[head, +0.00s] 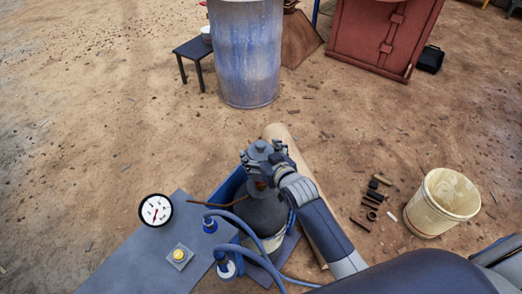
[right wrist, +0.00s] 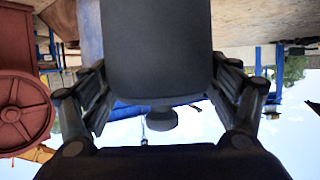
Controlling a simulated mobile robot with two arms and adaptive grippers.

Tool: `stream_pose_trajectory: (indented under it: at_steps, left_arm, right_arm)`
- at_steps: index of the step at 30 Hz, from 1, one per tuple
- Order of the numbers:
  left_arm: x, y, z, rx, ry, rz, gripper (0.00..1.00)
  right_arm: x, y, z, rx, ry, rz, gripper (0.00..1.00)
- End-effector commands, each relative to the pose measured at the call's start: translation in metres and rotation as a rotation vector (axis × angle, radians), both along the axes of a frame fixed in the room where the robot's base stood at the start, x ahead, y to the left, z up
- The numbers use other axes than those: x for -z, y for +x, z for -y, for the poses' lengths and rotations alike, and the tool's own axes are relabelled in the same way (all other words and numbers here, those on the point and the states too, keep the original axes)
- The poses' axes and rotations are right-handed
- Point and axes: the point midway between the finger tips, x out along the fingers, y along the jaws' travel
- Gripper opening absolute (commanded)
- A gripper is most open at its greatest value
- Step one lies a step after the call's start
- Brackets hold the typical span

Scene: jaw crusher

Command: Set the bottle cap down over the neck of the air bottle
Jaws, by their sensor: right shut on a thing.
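The air bottle (head: 266,213) is a dark grey cylinder standing upright in a blue holder, with a pale band lower down. Its brownish neck (head: 259,185) shows at the top. My right gripper (head: 265,160) is directly over the bottle in the head view and is shut on the grey bottle cap (head: 260,147). In the right wrist view the dark cap (right wrist: 157,50) fills the middle between the fingers, its small knob (right wrist: 161,118) showing. The cap's lower rim is partly hidden by the gripper, so I cannot tell its exact gap to the neck. My left gripper is out of view.
A grey panel (head: 150,255) with a pressure gauge (head: 155,210) and blue hoses (head: 250,230) lies left of the bottle. A thin brown rod (head: 217,204) sticks out beside the neck. A cream bucket (head: 440,203) and small parts (head: 372,200) lie right.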

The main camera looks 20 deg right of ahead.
Motion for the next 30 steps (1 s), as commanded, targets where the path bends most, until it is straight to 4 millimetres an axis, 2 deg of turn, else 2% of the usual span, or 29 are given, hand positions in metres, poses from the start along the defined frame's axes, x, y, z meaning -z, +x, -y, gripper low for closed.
stream_pose_trajectory:
  at_steps: [30]
  left_arm:
    - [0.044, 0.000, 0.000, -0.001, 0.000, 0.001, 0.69]
  right_arm:
    - [0.072, 0.001, 0.000, 0.000, 0.000, 0.003, 0.47]
